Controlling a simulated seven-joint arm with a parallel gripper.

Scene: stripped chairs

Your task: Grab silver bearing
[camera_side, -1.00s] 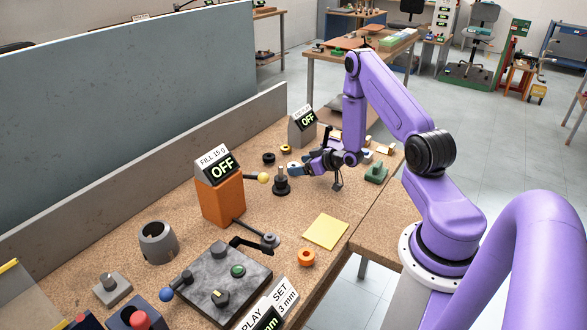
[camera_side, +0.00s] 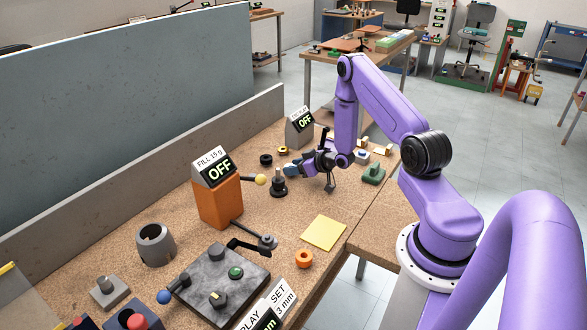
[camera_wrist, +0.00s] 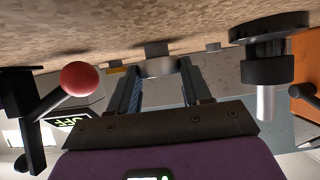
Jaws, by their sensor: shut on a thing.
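My gripper (camera_side: 300,162) is low over the middle of the cork-topped bench, just behind the black post. In the wrist view its two fingers (camera_wrist: 160,78) are shut on a short grey metal ring, the silver bearing (camera_wrist: 160,66), held at the fingertips. In the side view the bearing is too small and too covered by the fingers to make out. Whether it touches the bench top is hard to tell.
A black post with a silver pin (camera_side: 279,182) stands close to my gripper; it also shows in the wrist view (camera_wrist: 266,72). A red-knobbed lever (camera_wrist: 82,78) is at the wrist view's left. An orange box (camera_side: 219,203) and yellow pad (camera_side: 323,232) are nearer.

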